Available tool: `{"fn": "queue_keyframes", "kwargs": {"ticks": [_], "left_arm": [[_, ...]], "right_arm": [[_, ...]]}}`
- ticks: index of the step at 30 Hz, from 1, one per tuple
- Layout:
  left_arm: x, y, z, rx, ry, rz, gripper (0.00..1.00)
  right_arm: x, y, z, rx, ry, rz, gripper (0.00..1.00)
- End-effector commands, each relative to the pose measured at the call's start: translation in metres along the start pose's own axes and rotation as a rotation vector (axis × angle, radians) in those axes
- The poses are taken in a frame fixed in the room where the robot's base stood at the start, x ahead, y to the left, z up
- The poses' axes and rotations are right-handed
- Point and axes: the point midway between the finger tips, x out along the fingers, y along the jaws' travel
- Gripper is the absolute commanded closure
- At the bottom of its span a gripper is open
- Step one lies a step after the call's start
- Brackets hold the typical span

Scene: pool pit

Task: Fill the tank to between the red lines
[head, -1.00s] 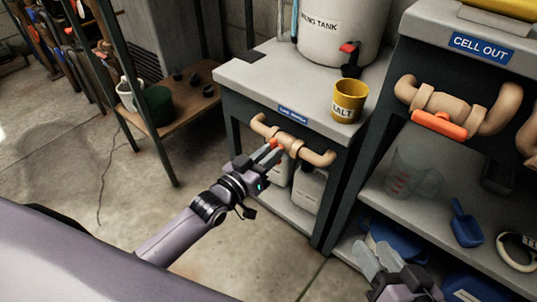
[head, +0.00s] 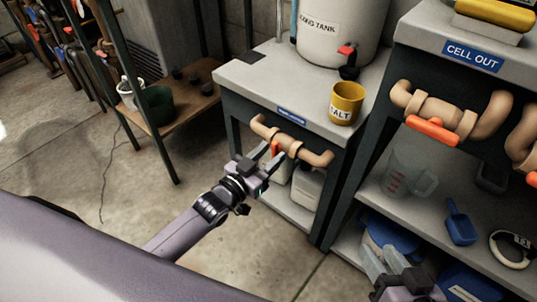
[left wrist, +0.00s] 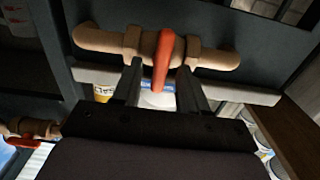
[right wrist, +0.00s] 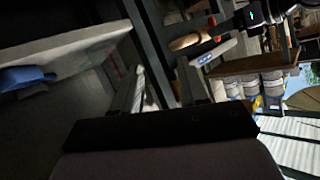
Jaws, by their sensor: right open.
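The white tank (head: 340,38), with a partly readable label ending in "TANK", stands on a grey-topped bench (head: 300,88). Its red lines and water level cannot be seen. A small red-handled tap (head: 347,51) is at its base. A tan pipe valve (head: 292,138) runs along the bench front. Its red-orange handle (left wrist: 163,60) lies across the pipe. My left gripper (head: 272,160) is open just in front of this valve; in the left wrist view the handle shows between the spread fingers, with no clear contact. My right gripper (head: 384,262) is open and empty at lower right.
A yellow salt mug (head: 346,103) sits on the bench. To the right, a shelf unit marked CELL OUT (head: 478,50) carries another tan valve with a red handle (head: 432,131), a clear jug (head: 408,178) and a blue scoop (head: 461,223). Bare floor (head: 110,200) lies left.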

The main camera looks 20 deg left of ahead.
Motion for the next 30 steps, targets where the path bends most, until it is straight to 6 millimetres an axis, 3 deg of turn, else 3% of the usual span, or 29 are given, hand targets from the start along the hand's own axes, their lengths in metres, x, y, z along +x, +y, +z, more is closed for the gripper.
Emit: {"fn": "queue_keyframes", "kwargs": {"ticks": [8, 21, 30], "left_arm": [[-0.002, 0.0, 0.0, -0.002, -0.001, 0.0, 0.57], [-0.058, 0.0, -0.001, -0.001, -0.003, 0.0, 0.57], [-0.072, 0.0, 0.0, -0.001, 0.0, 0.0, 0.57]], "right_arm": [[0.0, 0.0, -0.001, 0.0, 0.0, 0.0, 0.57], [-0.012, 0.008, -0.009, -0.066, -0.016, 0.059, 0.57], [-0.016, 0.014, -0.003, -0.086, -0.035, 0.082, 0.57]]}}
